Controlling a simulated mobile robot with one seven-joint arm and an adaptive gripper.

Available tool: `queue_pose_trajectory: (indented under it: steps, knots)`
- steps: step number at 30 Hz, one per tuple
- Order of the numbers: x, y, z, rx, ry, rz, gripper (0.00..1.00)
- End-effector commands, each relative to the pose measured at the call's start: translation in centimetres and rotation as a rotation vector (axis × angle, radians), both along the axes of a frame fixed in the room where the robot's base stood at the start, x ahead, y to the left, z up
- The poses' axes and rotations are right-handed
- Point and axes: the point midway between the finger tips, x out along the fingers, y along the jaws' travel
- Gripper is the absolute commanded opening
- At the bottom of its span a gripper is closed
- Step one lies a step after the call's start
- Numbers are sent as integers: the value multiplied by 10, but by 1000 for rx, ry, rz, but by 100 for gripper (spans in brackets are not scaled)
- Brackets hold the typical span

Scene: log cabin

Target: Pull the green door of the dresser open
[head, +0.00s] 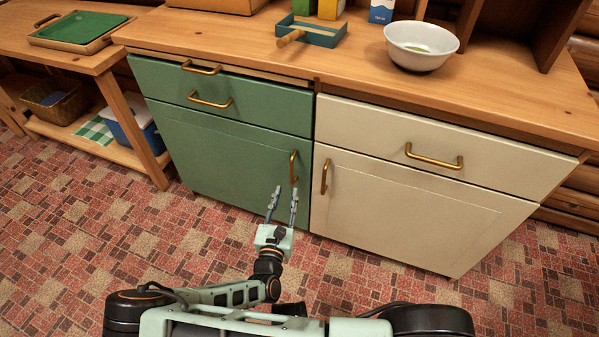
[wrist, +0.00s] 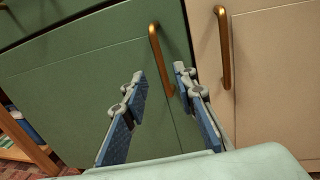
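The green door (head: 222,158) is the lower left front of the dresser and looks shut. Its brass handle (head: 293,167) stands upright near the door's right edge. My gripper (head: 284,195) is just below and in front of this handle, open and empty. In the wrist view the green door (wrist: 75,85) fills the left and middle. The brass handle (wrist: 160,58) lies ahead between the lines of the two fingers, and its lower end shows between the fingertips (wrist: 159,82). I cannot tell how much depth separates them.
A cream door (head: 395,205) with its own brass handle (head: 324,177) adjoins on the right. Green drawers (head: 225,95) sit above; the top one looks slightly pulled out. A white bowl (head: 420,47) stands on top. A wooden side table (head: 95,62) is left. The tiled floor in front is clear.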

Motion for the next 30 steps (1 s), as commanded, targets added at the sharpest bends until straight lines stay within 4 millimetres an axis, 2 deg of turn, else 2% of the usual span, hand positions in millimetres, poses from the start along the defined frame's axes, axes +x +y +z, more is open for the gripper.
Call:
queue_pose_trajectory:
  steps: [15, 21, 30]
  knots:
    - [86, -15, -1, 3, -2, -5, 26]
    - [100, -17, 1, 3, -2, -5, 26]
    - [102, -17, 1, 3, -2, -5, 24]
